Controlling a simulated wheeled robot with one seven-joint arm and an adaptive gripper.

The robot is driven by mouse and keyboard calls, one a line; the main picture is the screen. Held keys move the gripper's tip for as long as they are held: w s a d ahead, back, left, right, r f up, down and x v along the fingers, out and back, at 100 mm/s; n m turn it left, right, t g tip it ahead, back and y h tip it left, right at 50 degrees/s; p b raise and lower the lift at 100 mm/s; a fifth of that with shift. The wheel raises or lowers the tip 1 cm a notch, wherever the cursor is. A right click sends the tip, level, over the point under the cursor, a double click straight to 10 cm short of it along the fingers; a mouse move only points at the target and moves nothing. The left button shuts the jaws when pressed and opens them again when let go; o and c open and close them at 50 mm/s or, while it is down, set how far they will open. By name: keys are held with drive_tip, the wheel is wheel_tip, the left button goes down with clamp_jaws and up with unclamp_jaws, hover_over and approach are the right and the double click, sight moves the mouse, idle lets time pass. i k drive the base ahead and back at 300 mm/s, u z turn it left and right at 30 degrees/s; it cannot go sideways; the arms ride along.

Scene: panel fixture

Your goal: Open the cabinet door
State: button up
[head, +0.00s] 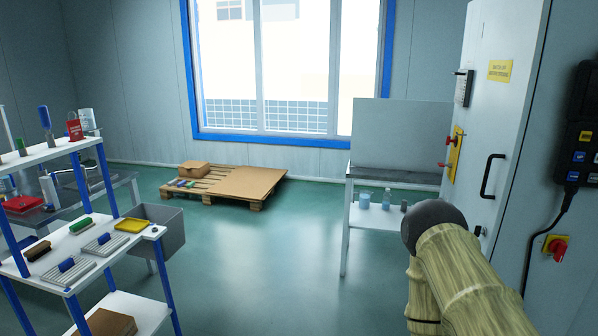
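The pale cabinet door (511,122) stands at the right, seen at a slant. It carries a black bar handle (491,177) and a yellow label (500,71). No gap shows at the door, so it looks closed. My arm (459,272), in a ribbed yellow-green cover with a dark rounded end, rises from the bottom right in front of the lower door area. It is below and left of the handle in the picture and does not cover it. My gripper is not visible.
A yellow plate with red switches (455,155) sits left of the handle. A pendant (582,128) with a hanging cable is at far right, above a red knob (557,248). A white bench (357,186) stands left of the cabinet. A shelf rack (88,232) is at left; mid-floor is clear.

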sight(513, 36)
drive_tip(key=u, duration=0.25)
drive_tip(key=k, duration=0.35)
drive_tip(key=z, duration=1)
drive_tip(key=i, duration=1.35)
drive_tip(key=u, duration=0.75)
